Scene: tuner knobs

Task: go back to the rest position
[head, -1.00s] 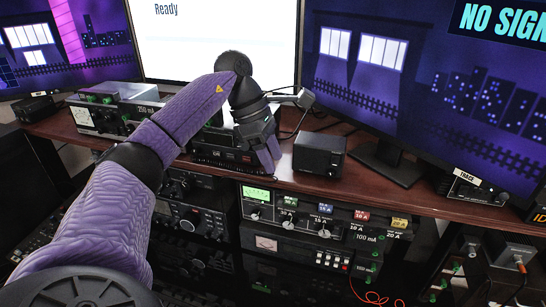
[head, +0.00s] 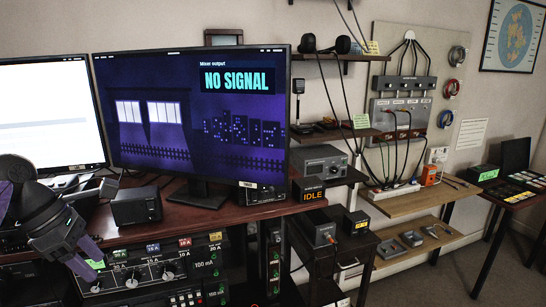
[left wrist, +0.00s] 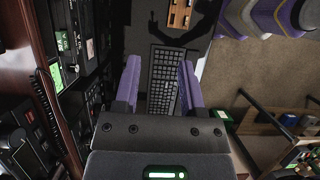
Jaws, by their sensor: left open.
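My left gripper (head: 88,262) is at the lower left of the head view, in front of the desk and its rack panel. In the left wrist view its two purple fingers (left wrist: 160,88) are spread apart with nothing between them. A black keyboard (left wrist: 163,75) shows beyond the gap. The rack panel with black knobs (head: 135,273) is right of the gripper in the head view. I cannot tell whether the gripper touches it. My right gripper is not in view.
A small black box (head: 136,206) stands on the desk beside the large monitor (head: 190,120). Wooden shelves (head: 420,200) and a side table (head: 515,188) stand further right. Floor is open between them.

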